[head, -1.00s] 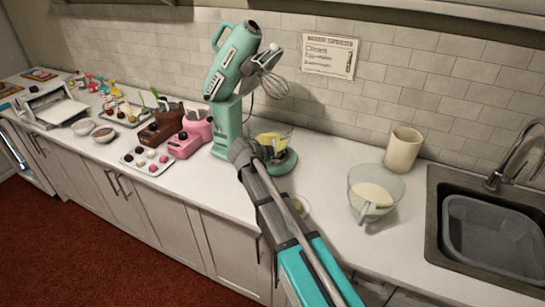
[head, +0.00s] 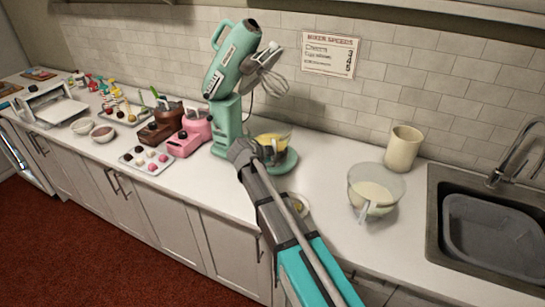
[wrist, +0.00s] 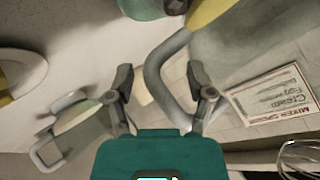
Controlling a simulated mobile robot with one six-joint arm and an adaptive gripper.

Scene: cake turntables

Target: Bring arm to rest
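My arm reaches from the bottom of the head view to the mint-green stand mixer (head: 228,115), its head tilted up with the whisk (head: 265,82) raised. My gripper (head: 270,152) is beside the mixer bowl (head: 277,138), which holds yellow batter and sits on the mixer's round base (head: 284,163). In the wrist view my gripper (wrist: 161,78) has its two dark fingers wide apart. A grey curved handle (wrist: 158,85) shows between and beyond them. No finger visibly clamps it; whether one touches it I cannot tell.
A glass bowl of pale batter (head: 372,195), a cream canister (head: 403,149) and the sink (head: 490,235) are at right. A small dish (head: 301,204) is partly hidden by my arm. Pink (head: 190,135) and brown machines (head: 160,127) and a tray (head: 146,160) are left of the mixer.

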